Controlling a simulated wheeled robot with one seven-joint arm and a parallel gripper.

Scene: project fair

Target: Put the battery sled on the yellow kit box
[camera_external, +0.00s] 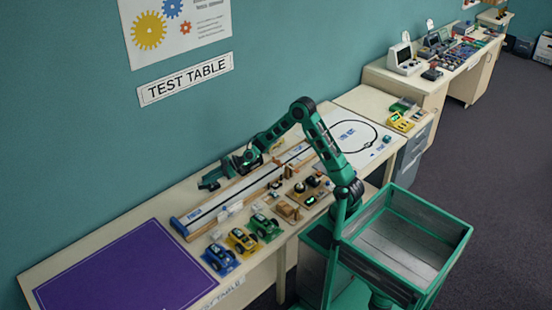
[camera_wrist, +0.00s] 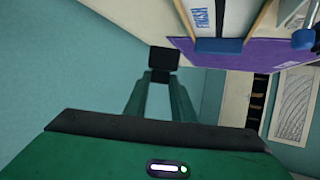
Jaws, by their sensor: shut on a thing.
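My gripper (camera_external: 209,181) is over the back edge of the test table, near the wall, beside the long track board. In the wrist view my gripper (camera_wrist: 162,76) has its two fingers closed on a small dark block, which I take to be the battery sled (camera_wrist: 164,57). It is held clear of the table, with the wall behind it. In the external view the held block is too small to tell from the gripper. A yellow box-like thing, perhaps the yellow kit box (camera_external: 400,122), lies on the table section at the right, near a green one (camera_external: 402,105).
The long track board (camera_external: 240,193) lies below my arm. Blue, yellow and green toy cars (camera_external: 242,240) stand along the front edge, with small parts to their right. A purple mat (camera_external: 125,272) at the left is bare. A looped-line sheet (camera_external: 347,134) lies before the yellow thing.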

